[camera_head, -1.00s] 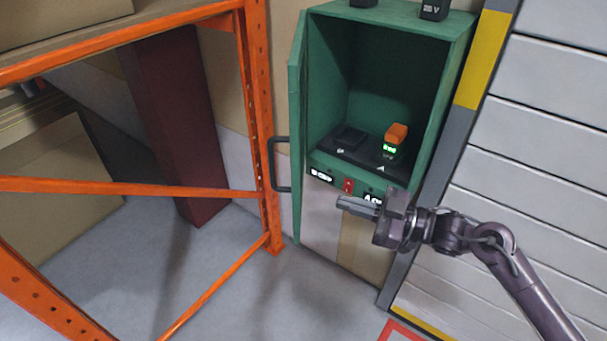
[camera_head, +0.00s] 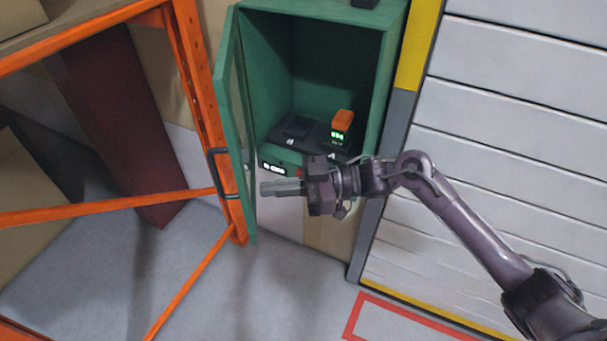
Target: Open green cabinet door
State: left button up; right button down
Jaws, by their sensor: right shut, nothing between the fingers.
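The green cabinet (camera_head: 388,75) hangs at the wall, upper middle of the head view. Its green door (camera_head: 233,110) stands swung open to the left, seen nearly edge-on. The door's dark handle (camera_head: 214,172) is on its outer side, beside the orange rack post. My right gripper (camera_head: 266,188) is shut and empty, pointing left in front of the cabinet's lower edge, just right of the door's lower part. I cannot tell whether it touches the door. My left gripper is not in view.
Inside the cabinet are a dark charger base (camera_head: 298,127) and an orange-topped battery (camera_head: 342,122) with a green display. An orange rack frame (camera_head: 196,75) stands close left of the door. A grey slatted shutter (camera_head: 520,130) is on the right. Floor below is clear.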

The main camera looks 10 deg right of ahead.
aim_at(219, 193)
jog(key=shift+a+r, duration=0.15)
jog(key=shift+a, duration=0.75)
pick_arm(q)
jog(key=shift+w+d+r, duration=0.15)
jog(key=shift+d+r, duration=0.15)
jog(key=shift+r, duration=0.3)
pick_arm(e)
jog(key=shift+w+a, duration=0.1)
jog(key=shift+a, duration=0.1)
pick_arm(q)
jog(key=shift+p, duration=0.3)
pick_arm(e)
jog(key=shift+a, duration=0.1)
